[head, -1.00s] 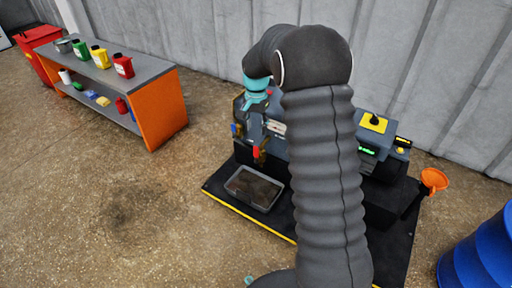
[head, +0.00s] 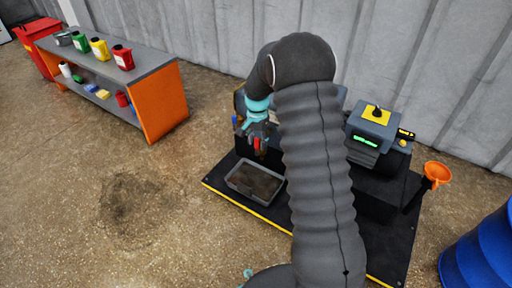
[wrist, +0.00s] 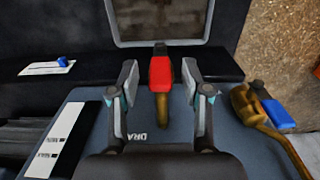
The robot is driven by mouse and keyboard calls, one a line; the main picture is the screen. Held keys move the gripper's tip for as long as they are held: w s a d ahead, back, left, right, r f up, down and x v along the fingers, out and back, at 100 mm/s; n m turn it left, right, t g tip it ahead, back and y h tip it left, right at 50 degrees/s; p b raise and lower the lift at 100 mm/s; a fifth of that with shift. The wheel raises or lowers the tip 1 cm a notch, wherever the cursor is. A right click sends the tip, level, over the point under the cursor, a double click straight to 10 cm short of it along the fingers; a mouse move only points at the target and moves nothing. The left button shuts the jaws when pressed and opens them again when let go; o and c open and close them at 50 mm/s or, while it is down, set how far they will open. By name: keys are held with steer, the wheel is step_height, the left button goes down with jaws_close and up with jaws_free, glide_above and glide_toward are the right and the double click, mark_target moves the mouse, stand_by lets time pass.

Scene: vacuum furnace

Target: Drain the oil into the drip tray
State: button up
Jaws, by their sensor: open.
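The red-handled drain valve (wrist: 161,72) has a brass stem and sits above a label that begins "DRA". In the wrist view it lies between the two fingers of my gripper (wrist: 160,88), which is open, with a gap visible on each side of the handle. In the head view the red handle (head: 258,143) shows just below my gripper (head: 258,130). The grey drip tray (head: 232,184) lies on the black mat below the valve, and its dark inside shows. The tray's rim also shows at the top of the wrist view (wrist: 117,42).
A blue-handled brass valve (wrist: 272,110) is to the right in the wrist view. The pump unit (head: 368,130) has a green display. An orange funnel (head: 437,173) and blue drum (head: 482,250) stand right. A bench (head: 155,75) with several containers stands left.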

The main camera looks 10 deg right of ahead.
mark_target(257, 147)
steer(key=shift+f, duration=1.3)
steer(key=shift+c, duration=0.3)
jaws_close()
steer(key=shift+a, duration=0.1)
